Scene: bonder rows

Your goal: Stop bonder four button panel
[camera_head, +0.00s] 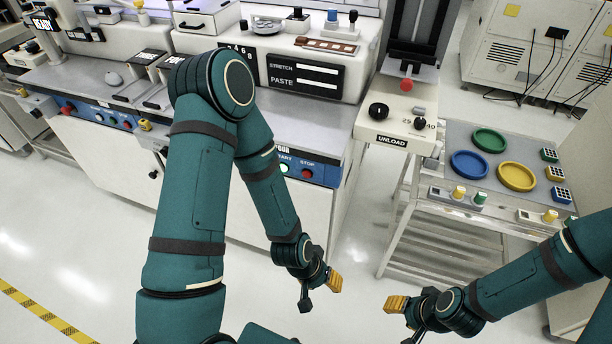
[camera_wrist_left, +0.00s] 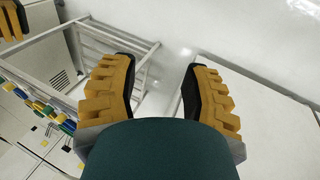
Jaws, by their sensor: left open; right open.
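A blue button panel (camera_head: 322,174) sits on the front edge of the grey bench. Its label, partly hidden by my left arm, ends in "OUR". It carries a green button (camera_head: 284,168) under START and a red button (camera_head: 306,173) under STOP. My left gripper (camera_head: 320,289) is open and empty, in front of and below the panel, apart from it. In the left wrist view its two orange fingers (camera_wrist_left: 160,92) stand apart with nothing between them. My right gripper (camera_head: 404,320) is at the lower right, away from the panel, open and empty.
Another blue panel (camera_head: 98,115) is further left on the bench front. An UNLOAD unit (camera_head: 395,125) stands right of the bench. A cart (camera_head: 440,210) holds round coloured trays and small parts. White floor (camera_head: 355,250) is clear between bench and cart.

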